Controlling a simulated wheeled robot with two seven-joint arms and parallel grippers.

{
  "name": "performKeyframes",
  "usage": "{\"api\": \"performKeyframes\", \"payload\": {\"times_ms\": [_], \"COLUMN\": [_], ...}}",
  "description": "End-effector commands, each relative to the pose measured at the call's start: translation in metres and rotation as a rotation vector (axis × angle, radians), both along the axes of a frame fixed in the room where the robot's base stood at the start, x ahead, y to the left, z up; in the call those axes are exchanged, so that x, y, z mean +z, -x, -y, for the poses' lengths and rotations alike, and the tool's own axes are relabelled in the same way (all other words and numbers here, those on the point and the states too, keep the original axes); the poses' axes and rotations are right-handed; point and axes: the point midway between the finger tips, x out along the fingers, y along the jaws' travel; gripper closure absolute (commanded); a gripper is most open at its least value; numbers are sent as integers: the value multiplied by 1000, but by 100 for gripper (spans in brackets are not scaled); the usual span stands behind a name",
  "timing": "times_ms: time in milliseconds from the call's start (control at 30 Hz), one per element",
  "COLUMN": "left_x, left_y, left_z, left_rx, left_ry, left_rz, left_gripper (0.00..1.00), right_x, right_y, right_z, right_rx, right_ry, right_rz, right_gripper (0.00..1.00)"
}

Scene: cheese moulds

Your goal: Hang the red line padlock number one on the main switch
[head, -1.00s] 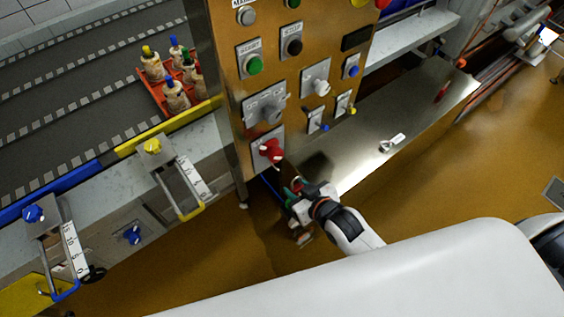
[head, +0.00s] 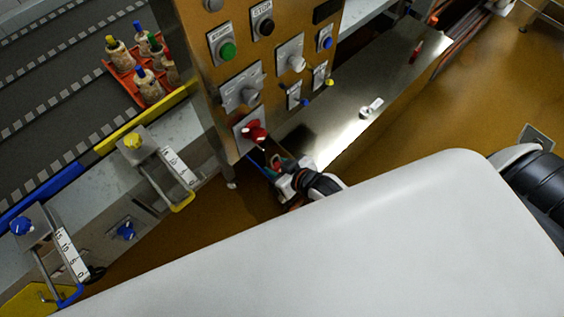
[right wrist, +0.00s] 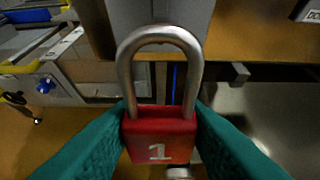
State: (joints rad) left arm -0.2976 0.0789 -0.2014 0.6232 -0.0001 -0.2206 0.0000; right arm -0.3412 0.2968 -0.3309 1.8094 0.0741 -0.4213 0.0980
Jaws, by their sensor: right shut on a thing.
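The red padlock (right wrist: 160,138) shows large in the right wrist view, with a white 1 on its body. Its steel shackle points up, and both legs reach the top of the body. My right gripper (head: 276,166) is shut on the body, with teal fingers at either side in the right wrist view. The main switch (head: 254,131) is a red knob on a grey plate low on the brass-coloured panel. The gripper is just below and right of it in the head view, apart from it. The padlock is small and partly hidden there. My left gripper is out of view.
Other switches and buttons, such as a green button (head: 227,50), sit above on the panel. A steel table (head: 340,125) with a small white item (head: 371,107) lies to the right. A yellow-handled clamp (head: 181,203) and a conveyor (head: 50,80) are left.

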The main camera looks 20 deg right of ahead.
Motion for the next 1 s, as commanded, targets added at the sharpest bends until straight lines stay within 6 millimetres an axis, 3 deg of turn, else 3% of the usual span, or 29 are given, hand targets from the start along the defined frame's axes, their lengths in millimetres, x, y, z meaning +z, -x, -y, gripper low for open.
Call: {"api": "performKeyframes", "payload": {"times_ms": [1000], "left_x": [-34], "left_y": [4], "left_z": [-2], "left_rx": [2], "left_ry": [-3], "left_rz": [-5], "left_gripper": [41], "right_x": [-9], "right_y": [-56], "right_z": [-20], "right_rx": [0], "right_ry": [1], "right_rz": [1], "right_gripper": [88]}}
